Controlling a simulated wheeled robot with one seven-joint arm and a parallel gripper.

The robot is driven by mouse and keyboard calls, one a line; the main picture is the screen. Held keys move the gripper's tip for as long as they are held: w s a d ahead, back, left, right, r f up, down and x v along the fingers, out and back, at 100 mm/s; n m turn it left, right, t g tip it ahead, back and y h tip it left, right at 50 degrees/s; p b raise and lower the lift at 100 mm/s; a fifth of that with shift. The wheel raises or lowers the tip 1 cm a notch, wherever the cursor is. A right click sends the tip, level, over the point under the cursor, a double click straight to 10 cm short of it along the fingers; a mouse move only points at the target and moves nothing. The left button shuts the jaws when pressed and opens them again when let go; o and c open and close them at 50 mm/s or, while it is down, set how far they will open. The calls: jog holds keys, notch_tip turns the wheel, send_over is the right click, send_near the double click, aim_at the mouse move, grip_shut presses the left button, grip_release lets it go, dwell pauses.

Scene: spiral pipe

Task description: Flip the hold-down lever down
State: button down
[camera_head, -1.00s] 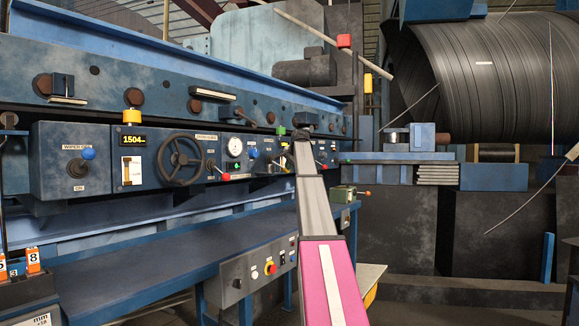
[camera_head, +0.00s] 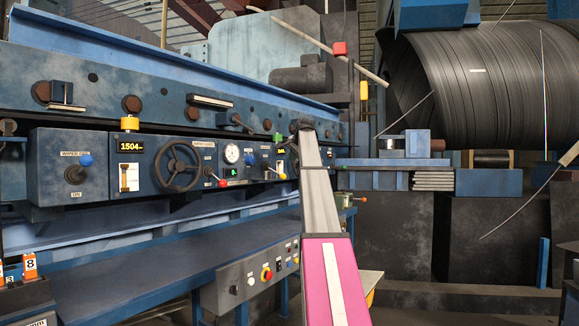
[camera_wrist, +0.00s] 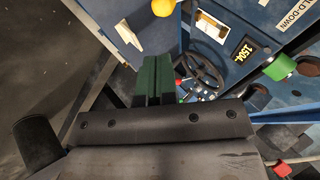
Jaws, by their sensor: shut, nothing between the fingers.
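My gripper (camera_wrist: 152,82) shows in the wrist view as two green fingers pressed together, with nothing between them. In the head view my arm reaches toward the right part of the blue control panel (camera_head: 46,185), and its far end hides part of the panel. A HOLD-DOWN label (camera_wrist: 296,12) is at the upper right of the wrist view. A green knob (camera_wrist: 281,67) stands near that label, to the right of my fingers and apart from them. A green knob (camera_head: 277,137) also shows just left of my arm's end in the head view. The hold-down lever's angle is unclear.
A dark handwheel (camera_head: 178,167) and a red-tipped lever (camera_head: 220,181) project from the panel left of my arm. A yellow knob (camera_wrist: 163,7) is close above my fingers in the wrist view. A lower button box (camera_head: 258,275) sits beneath. A large black pipe coil (camera_head: 480,85) stands right.

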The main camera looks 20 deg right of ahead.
jog(key=v, duration=0.3)
jog(key=shift+s+r, duration=0.1)
jog(key=shift+s, duration=0.1)
jog(key=shift+s, duration=0.1)
dwell(0.3)
